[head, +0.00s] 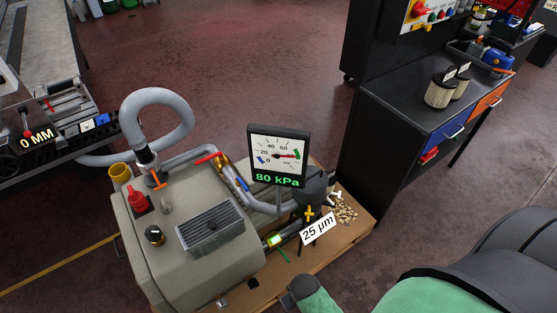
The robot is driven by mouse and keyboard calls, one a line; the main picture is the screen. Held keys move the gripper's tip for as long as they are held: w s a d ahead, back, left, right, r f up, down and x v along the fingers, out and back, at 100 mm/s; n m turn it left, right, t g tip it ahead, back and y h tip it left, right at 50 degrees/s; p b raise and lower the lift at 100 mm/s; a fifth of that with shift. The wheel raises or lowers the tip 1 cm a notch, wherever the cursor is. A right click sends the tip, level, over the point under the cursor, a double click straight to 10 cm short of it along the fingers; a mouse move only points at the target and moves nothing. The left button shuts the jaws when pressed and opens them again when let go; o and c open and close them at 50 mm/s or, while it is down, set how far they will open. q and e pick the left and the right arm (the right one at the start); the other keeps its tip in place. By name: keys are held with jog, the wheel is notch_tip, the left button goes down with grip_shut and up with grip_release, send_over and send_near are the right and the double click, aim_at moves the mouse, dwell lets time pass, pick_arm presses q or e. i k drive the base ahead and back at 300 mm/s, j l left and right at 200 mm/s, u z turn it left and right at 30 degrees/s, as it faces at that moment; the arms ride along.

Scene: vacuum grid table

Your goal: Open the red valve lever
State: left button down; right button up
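The lever sticks out to the left and appears to lie across the pipe run. A gauge (278,150) stands right of the valve, and its display reads 80 kPa. Neither gripper shows in the head view. Green and dark grey parts of my own body show at the lower right, with no fingers visible.
A grey hose (160,97) loops up behind the pump. A red knob (137,197) and an orange handle (159,183) are on or by the pump. A filter housing with a 25 µm label (318,229) stands at right. A dark workbench (410,90) is at upper right.

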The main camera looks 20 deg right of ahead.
aim_at(218, 154)
jog(key=k+j+z, duration=0.2)
jog(key=z, duration=0.15)
jog(key=k+j+z, duration=0.35)
jog(key=i+l, duration=0.1)
